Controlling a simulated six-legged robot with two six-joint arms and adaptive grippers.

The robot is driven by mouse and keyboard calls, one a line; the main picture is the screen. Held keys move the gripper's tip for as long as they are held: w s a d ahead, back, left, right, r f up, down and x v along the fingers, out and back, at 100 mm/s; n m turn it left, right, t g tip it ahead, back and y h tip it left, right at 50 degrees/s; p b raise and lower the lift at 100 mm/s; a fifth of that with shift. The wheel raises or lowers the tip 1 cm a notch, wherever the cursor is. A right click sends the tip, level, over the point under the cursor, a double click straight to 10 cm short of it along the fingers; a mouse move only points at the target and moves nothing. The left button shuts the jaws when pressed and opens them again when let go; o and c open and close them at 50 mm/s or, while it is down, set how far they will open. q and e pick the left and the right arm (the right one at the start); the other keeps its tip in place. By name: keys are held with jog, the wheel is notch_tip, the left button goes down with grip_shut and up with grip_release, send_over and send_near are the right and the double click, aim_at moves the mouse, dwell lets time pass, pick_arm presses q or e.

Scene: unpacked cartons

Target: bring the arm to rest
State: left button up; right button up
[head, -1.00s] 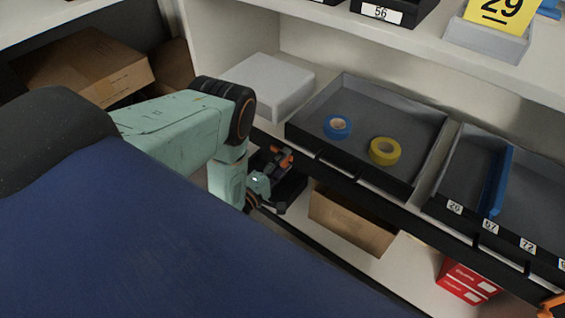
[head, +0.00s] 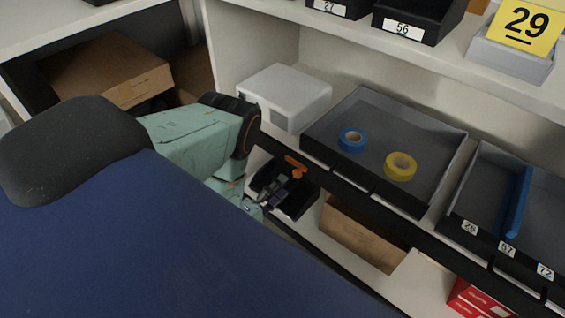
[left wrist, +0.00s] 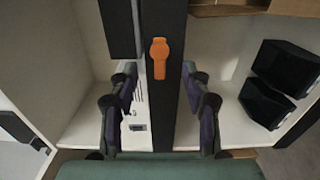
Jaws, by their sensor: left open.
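My left arm comes in from the left in the head view, bent down at the elbow. My left gripper (head: 264,202) is low in front of the shelf unit, partly hidden by the arm and my blue body. An orange piece (left wrist: 160,58) shows beyond the fingertips against a dark upright strip; an orange piece (head: 296,166) also shows by the gripper in the head view. My right gripper is not in view.
A grey tray (head: 432,127) holds a blue tape roll (head: 352,140) and a yellow tape roll (head: 400,166). A white box (head: 285,95) stands left of it. Below are a black bin (head: 297,208), a cardboard box (head: 360,240) and red boxes (head: 478,300). A carton (head: 105,72) lies at left.

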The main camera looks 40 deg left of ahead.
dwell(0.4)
pick_arm(q)
jog(key=s+d+f+m+g+y+p, duration=0.1)
jog(key=s+d+f+m+g, duration=0.1)
jog(key=s+f+m+g, duration=0.4)
jog(key=s+d+f+m+g+p, duration=0.1)
jog(key=s+f+m+g, duration=0.35)
jog(key=s, duration=0.35)
jog(key=s+d+r+m+g+p, duration=0.45)
jog(key=s+r+g, duration=0.35)
jog(key=s, duration=0.4)
notch_tip(320, 180, up, 11)
jog(key=d+m+p, duration=0.1)
jog(key=p, duration=0.2)
jog(key=shift+w+d+r+m, duration=0.15)
jog(key=shift+w+r+m, duration=0.05)
jog(key=shift+w+m, duration=0.25)
jog(key=shift+t, duration=0.25)
jog(key=shift+c, duration=0.2)
